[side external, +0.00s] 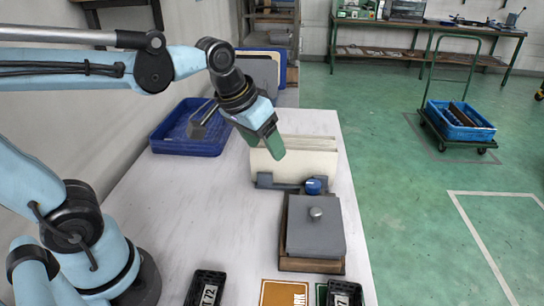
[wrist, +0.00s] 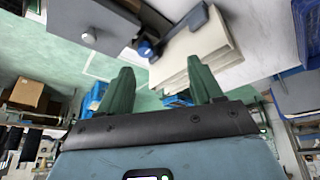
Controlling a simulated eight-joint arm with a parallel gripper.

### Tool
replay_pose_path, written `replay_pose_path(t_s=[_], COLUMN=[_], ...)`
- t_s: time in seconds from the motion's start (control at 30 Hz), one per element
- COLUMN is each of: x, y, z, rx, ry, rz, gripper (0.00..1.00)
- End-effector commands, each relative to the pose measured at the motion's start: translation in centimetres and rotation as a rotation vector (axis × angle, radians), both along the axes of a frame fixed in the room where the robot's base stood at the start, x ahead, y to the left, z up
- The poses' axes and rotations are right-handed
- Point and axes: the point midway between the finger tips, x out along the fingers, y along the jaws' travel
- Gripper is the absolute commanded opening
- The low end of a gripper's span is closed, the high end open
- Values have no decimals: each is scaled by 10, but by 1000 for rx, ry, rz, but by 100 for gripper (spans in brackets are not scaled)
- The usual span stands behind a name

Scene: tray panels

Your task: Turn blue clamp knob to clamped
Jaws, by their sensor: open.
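The blue clamp knob (side external: 313,186) sits on a grey clamp bar (side external: 275,182) in front of a row of upright cream panels (side external: 300,160) on the white table. The knob also shows near the top of the wrist view (wrist: 146,48). My gripper (side external: 272,146) is above and to the left of the knob in the side view, near the panels' upper left, apart from the knob. In the wrist view its green fingers (wrist: 158,82) are spread with nothing between them. I cannot tell the knob's exact setting.
A grey-lidded box with a round handle (side external: 316,235) stands just in front of the knob. A blue tray (side external: 185,130) is at the back left. Black labelled holders (side external: 205,289) lie at the front edge. The table's left middle is clear.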

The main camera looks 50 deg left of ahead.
Motion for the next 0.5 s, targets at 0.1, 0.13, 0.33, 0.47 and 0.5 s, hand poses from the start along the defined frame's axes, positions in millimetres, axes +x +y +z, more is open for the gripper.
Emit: replay_pose_path(t_s=[0.1,0.13,0.33,0.47,0.5], x=[24,30,67,90,95], y=[-6,-8,-20,-29,-32], z=[9,10,11,7,4], rx=[-14,-16,-27,-25,-24], ry=[79,98,230,312,335], rz=[34,42,108,151,164], gripper=[65,65,65,65,65])
